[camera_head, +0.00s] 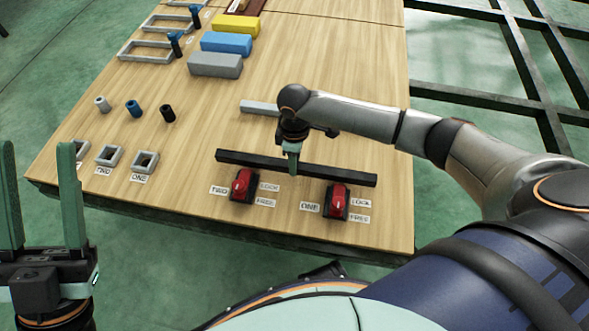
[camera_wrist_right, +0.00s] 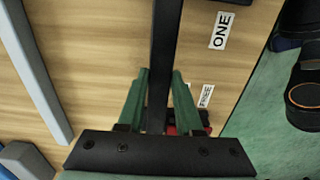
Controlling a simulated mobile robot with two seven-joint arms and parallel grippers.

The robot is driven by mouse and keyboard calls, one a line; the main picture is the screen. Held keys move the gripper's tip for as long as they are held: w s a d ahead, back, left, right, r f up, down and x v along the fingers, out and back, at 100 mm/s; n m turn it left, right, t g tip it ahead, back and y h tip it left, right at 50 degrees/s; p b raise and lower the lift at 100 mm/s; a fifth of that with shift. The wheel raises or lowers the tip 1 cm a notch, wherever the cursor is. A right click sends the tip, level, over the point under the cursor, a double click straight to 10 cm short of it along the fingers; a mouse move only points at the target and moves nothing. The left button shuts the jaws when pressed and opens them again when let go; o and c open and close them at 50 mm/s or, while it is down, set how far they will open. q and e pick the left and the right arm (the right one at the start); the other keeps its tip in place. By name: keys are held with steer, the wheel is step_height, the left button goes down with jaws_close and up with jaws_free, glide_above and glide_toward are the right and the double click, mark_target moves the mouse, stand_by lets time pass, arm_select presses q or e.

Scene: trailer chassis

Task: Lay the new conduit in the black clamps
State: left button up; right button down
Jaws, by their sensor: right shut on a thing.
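My right gripper (camera_head: 293,160) is shut on a long black conduit (camera_head: 335,175), gripping it near its middle. In the right wrist view the conduit (camera_wrist_right: 165,60) runs between the green fingers (camera_wrist_right: 158,95). Two black clamps with red levers, the left one (camera_head: 243,185) and the right one (camera_head: 337,200), stand near the table's front edge. The conduit lies just behind or above them in the head view; I cannot tell if it touches them. A grey conduit (camera_head: 259,107) lies behind my right gripper and also shows in the right wrist view (camera_wrist_right: 35,75). My left gripper (camera_head: 38,150) is open and empty.
The wooden table (camera_head: 180,190) has LOCK and FREE labels by the clamps. Square grey sockets (camera_head: 145,162) and small pegs (camera_head: 133,107) are at left. Grey, blue and yellow blocks (camera_head: 215,64) stand at the back. A dark metal frame (camera_head: 490,95) is to the right.

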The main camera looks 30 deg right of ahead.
step_height(320, 180, down, 3)
steer(key=shift+r+b, duration=0.15)
steer(key=shift+b, duration=0.4)
arm_select(q)
step_height(320, 180, down, 2)
steer(key=shift+w+d+y, duration=0.1)
steer(key=shift+y, duration=0.2)
arm_select(e)
steer(key=shift+r, duration=0.1)
steer(key=shift+s, duration=0.1)
steer(key=c, duration=0.6)
jaws_free()
